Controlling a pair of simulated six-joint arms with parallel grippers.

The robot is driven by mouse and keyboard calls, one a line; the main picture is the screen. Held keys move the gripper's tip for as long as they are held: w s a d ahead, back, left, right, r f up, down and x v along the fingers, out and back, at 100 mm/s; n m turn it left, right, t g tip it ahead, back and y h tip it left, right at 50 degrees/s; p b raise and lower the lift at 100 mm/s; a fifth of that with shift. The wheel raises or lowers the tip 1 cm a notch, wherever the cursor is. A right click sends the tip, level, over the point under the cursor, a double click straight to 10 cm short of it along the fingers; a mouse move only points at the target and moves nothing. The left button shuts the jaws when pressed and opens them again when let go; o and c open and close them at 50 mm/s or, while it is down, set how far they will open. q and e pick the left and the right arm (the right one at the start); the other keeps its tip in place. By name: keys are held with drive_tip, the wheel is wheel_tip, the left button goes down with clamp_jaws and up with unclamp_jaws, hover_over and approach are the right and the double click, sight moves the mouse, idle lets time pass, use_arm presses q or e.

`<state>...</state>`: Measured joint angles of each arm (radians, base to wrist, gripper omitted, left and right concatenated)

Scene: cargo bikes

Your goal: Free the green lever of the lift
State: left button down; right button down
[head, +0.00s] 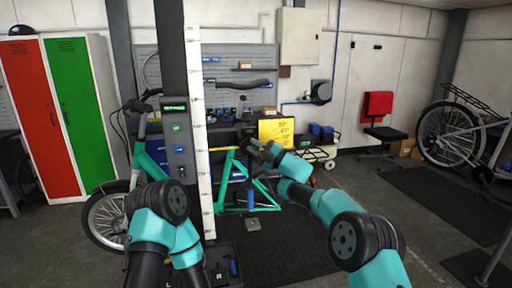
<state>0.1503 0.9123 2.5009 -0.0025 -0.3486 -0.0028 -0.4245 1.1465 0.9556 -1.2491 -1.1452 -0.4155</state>
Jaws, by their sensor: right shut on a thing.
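The lift is a dark column (172,50) with a white measuring strip (195,120) along its right side. A green bike frame (238,192) stands behind and right of the column. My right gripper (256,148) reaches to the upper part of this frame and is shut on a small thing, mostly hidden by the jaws. I cannot make out a green lever apart from the green frame. My left arm is folded at lower left, and its gripper does not show.
The bike's front wheel (105,220) is left of the column. A dark tray (222,262) lies at the column's foot. The dark floor mat (290,250) is mostly clear.

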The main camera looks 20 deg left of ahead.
drive_tip(key=shift+f, duration=0.15)
drive_tip(key=c, duration=1)
unclamp_jaws()
drive_tip(key=shift+c, duration=0.2)
drive_tip(key=shift+d, duration=0.15)
drive_tip(key=v, duration=1.7)
